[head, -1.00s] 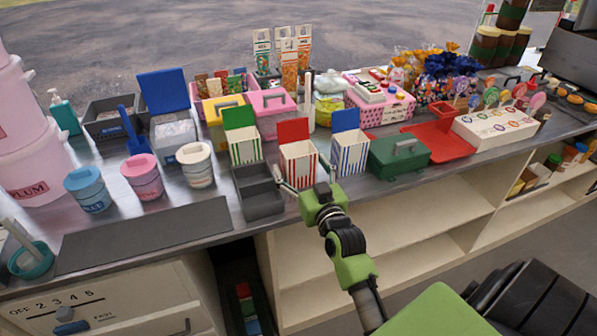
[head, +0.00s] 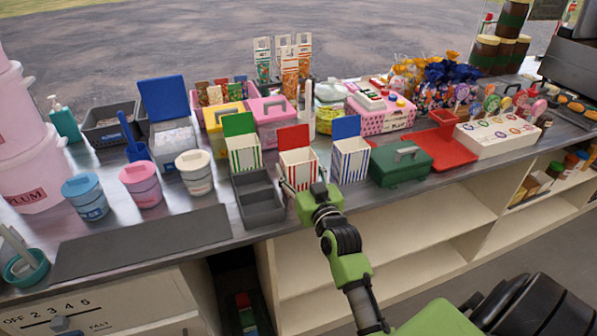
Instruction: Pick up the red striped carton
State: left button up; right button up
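The red striped carton (head: 297,172) stands upright on the counter with its red lid flap raised. It is between a green striped carton (head: 244,154) and a blue striped carton (head: 350,161). My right gripper (head: 302,180) is at the carton's near side, with one finger by its left side and the other by its right. The gripper hides the carton's lower right part. I cannot tell whether the fingers press on it. My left gripper is not in view.
A dark grey divided tray (head: 259,211) sits close left of my gripper. A green box (head: 382,178) stands right of the blue carton. Pails and a dark mat (head: 145,242) are at the left. The counter's front edge runs just below my gripper.

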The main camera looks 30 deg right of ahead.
aim_at(295, 154)
notch_tip(295, 154, up, 3)
jog(key=shift+r, duration=0.1)
jog(key=s+a+r+p, duration=0.2)
jog(key=s+a+r, duration=0.1)
jog(key=s+r, duration=0.6)
jog(key=shift+d+r+v, duration=0.3)
jog(key=shift+r+v, duration=0.05)
jog(key=shift+v, duration=2)
